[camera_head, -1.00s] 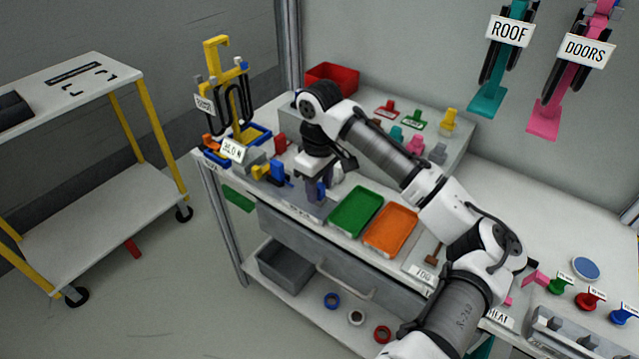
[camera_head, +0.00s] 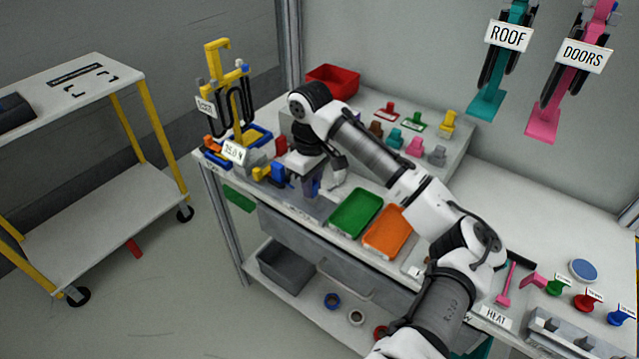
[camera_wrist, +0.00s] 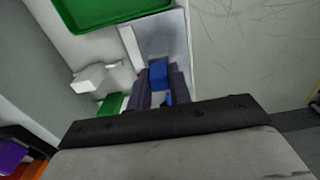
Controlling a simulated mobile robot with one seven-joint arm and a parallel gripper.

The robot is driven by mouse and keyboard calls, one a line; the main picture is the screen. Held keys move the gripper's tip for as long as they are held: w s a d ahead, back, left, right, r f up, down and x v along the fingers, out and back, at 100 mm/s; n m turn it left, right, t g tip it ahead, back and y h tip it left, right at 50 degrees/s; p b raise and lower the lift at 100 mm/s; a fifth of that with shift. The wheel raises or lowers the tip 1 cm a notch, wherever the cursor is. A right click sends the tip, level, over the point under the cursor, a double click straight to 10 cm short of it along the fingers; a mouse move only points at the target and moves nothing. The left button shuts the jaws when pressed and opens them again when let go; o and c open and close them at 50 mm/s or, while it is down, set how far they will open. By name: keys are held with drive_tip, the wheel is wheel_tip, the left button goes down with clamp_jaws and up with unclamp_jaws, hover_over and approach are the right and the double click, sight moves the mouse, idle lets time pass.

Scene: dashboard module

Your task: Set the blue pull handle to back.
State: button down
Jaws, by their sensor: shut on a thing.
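The blue pull handle (camera_wrist: 158,74) shows in the wrist view between my two dark fingers, over a grey plate (camera_wrist: 165,38). My gripper (camera_wrist: 160,88) is shut on it. In the head view my gripper (camera_head: 311,187) points down at the grey plate near the front edge of the bench, left of the green tray. The fingers and wrist hide most of the handle there, and its exact position on its track cannot be read.
A green tray (camera_head: 355,213) and an orange tray (camera_head: 388,231) lie just right of my gripper. A red bin (camera_head: 333,80) is behind.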

sight(301, 194)
drive_tip(key=w+a+p, duration=0.1)
drive_tip(key=w+a, duration=0.1)
drive_tip(key=shift+a, duration=0.4)
drive_tip(key=c, duration=1.3)
unclamp_jaws()
wheel_tip(301, 194, up, 14)
drive_tip(key=shift+f+b, duration=0.1)
drive_tip(key=shift+b, duration=0.25)
